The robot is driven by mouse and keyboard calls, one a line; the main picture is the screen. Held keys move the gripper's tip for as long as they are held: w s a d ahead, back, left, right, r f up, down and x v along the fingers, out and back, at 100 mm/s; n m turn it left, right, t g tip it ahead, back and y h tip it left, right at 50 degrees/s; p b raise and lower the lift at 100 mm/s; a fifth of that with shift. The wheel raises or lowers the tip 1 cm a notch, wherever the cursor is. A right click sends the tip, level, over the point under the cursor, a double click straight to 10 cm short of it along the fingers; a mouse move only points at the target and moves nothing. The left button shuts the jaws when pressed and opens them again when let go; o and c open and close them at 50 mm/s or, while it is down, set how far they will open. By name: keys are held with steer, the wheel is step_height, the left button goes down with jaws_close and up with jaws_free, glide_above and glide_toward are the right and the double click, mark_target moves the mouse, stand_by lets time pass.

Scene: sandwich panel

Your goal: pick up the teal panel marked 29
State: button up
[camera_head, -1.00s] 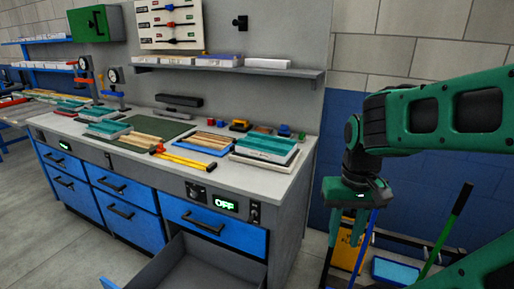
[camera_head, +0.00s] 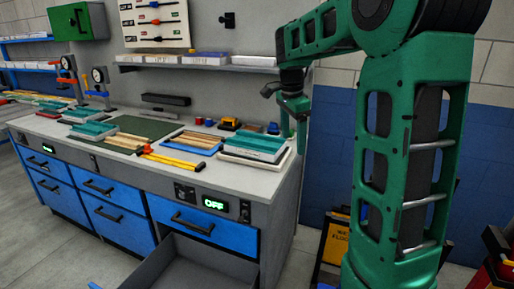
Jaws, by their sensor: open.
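Teal panels lie on the bench in several places. One teal group (camera_head: 255,143) sits on a white tray (camera_head: 252,162) at the right end of the bench. Other teal panels (camera_head: 92,130) lie at the left, with more teal panels (camera_head: 82,114) behind them. No number is legible, so I cannot tell which panel is marked 29. My gripper (camera_head: 293,133) is open and points down above the bench's right end, just right of and above the right-hand teal group. It appears empty and apart from the panels.
Wooden strips on a blue tray (camera_head: 207,148) lie left of the white tray, with yellow-orange tools (camera_head: 172,161) in front. A shelf (camera_head: 200,68) with white boxes runs above the bench. An open drawer (camera_head: 190,262) juts out below.

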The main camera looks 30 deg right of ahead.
mark_target(264, 146)
steer(key=w+f+m, duration=0.2)
steer(key=w+m, duration=0.6)
steer(key=w, duration=1.1)
steer(key=shift+m+t, duration=0.4)
steer(key=x, duration=0.7)
steer(key=w+x, duration=0.1)
steer(key=x, duration=0.3)
steer(key=shift+d+r, duration=0.2)
steer(key=shift+d, duration=0.1)
steer(key=shift+s, duration=0.15)
jaws_close()
